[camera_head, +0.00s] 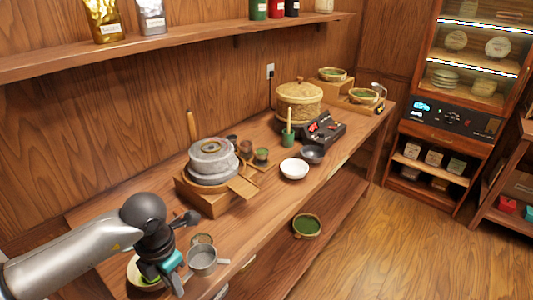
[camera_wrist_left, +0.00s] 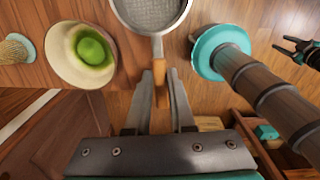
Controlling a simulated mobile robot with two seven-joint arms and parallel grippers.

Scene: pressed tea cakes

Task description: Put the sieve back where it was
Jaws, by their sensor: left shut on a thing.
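The sieve is a round grey mesh pan with a wooden handle. In the left wrist view its mesh bowl (camera_wrist_left: 150,14) is at the top. My left gripper (camera_wrist_left: 160,95) is shut on the wooden handle, with the bowl beyond the fingertips. In the head view the sieve (camera_head: 203,261) shows as a grey round pan just right of my left gripper (camera_head: 172,278), near the table's front edge. The fingertips are mostly hidden there. My right gripper (camera_wrist_left: 294,48) shows small and dark at the right edge of the left wrist view, its prongs apart, seemingly empty.
A pale bowl with green inside (camera_wrist_left: 85,55) is beside my left gripper. A stone mill (camera_head: 212,160) stands on a wooden box farther along the table. A white bowl (camera_head: 294,169), a dark bowl (camera_head: 312,155) and a scale (camera_head: 325,130) are beyond it. A shelf (camera_head: 180,50) runs above.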

